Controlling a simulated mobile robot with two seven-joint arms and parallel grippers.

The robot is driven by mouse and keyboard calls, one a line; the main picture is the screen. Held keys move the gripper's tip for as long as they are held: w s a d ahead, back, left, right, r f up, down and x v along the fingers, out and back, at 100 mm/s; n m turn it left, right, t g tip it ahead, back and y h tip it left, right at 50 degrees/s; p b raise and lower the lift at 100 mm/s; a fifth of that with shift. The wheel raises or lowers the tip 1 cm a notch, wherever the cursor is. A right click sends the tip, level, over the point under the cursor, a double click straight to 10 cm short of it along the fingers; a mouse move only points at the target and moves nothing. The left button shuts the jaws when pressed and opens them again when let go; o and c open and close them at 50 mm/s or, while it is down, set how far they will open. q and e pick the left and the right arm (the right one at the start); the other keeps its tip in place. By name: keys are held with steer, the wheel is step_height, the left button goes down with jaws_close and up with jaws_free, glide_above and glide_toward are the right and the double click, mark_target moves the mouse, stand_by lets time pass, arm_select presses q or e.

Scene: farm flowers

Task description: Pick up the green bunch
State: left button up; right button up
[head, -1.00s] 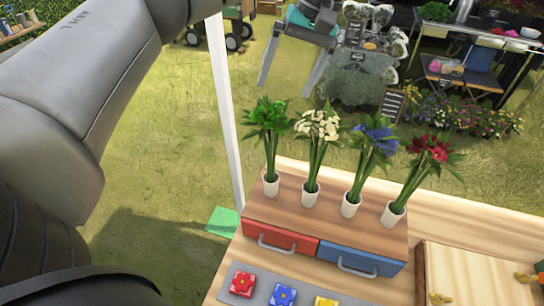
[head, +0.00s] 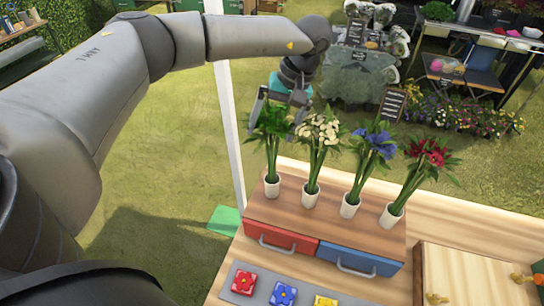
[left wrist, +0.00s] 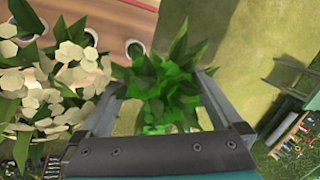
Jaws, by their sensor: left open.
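The green bunch (head: 272,124) stands in a white vase (head: 272,187), leftmost in a row on the wooden drawer box. My left gripper (head: 277,116) is open at the leafy top of the green bunch, pointing down. In the left wrist view the leaves of the green bunch (left wrist: 162,90) show between and in front of the two open fingers (left wrist: 161,78). Whether the fingers touch the leaves cannot be told. My right gripper is in neither view.
White (head: 318,136), blue (head: 376,145) and red (head: 430,158) bunches stand to the right in vases. The white flowers (left wrist: 60,85) are close beside my left finger in the wrist view. The box has a red drawer (head: 280,242) and a blue drawer (head: 350,260).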

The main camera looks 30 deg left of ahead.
arm_select(q)
jaws_close()
stand_by(0.8)
